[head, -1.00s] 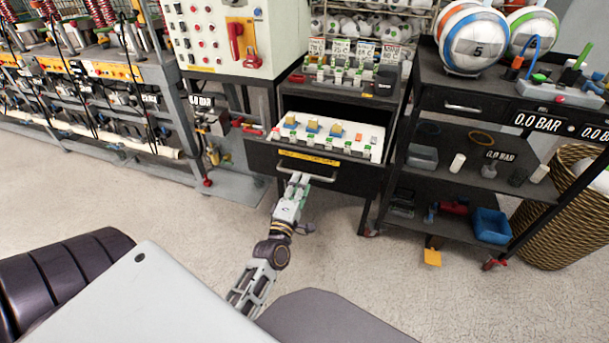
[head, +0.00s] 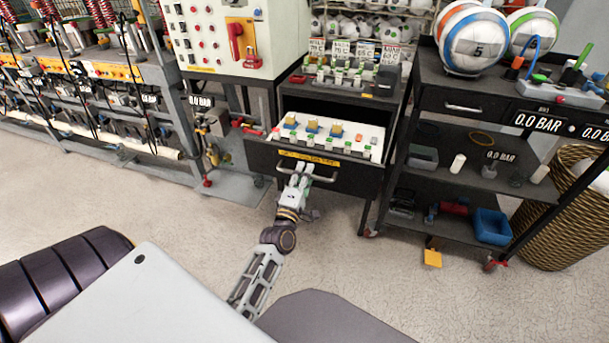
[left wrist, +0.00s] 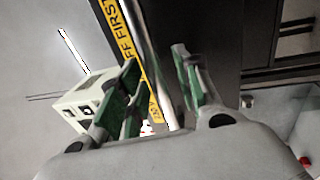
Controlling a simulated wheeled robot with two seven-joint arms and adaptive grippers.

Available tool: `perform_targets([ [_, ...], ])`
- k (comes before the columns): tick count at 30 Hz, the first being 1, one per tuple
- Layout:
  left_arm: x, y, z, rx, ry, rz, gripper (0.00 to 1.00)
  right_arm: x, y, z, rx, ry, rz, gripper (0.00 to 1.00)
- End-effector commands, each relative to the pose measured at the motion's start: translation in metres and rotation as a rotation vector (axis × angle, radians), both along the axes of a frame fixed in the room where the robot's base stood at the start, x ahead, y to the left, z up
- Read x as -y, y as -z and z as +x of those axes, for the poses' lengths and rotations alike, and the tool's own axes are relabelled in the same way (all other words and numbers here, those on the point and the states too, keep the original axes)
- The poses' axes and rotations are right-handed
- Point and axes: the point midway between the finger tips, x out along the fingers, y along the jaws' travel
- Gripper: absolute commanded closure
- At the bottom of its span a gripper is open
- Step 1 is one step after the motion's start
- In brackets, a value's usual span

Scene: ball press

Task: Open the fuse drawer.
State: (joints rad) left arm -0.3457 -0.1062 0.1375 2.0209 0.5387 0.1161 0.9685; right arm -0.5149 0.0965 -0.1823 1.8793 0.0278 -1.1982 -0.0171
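My left gripper (head: 298,170) is at the handle. In the left wrist view, the open fingers (left wrist: 158,88) stand on either side of the handle bar (left wrist: 153,62), with gaps visible beside it. The yellow label (left wrist: 128,45) shows behind. My right gripper is not in view.
A black cart (head: 465,105) with balls and small parts stands to the right, a wicker basket (head: 570,205) beyond it. A steel rig (head: 90,90) with pipes is at the left. The floor (head: 170,225) in front of the drawer is clear.

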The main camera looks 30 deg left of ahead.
Motion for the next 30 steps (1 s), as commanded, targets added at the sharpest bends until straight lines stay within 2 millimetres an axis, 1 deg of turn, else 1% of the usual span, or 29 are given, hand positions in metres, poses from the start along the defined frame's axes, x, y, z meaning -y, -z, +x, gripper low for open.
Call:
perform_targets([
  [1,0.0,0.0,0.0,0.0,0.0,0.0,0.7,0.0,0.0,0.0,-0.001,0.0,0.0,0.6],
  [8,0.0,0.0,0.0,0.0,0.0,0.0,1.0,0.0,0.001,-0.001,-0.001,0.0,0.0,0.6],
  [20,0.0,0.0,0.001,-0.001,0.0,0.0,1.0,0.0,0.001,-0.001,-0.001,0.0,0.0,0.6],
  [25,-0.002,0.0,0.011,0.0,0.001,0.0,1.0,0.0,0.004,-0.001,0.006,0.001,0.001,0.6],
  [30,-0.006,0.0,0.026,0.0,0.001,-0.001,1.0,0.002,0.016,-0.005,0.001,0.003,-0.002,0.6],
])
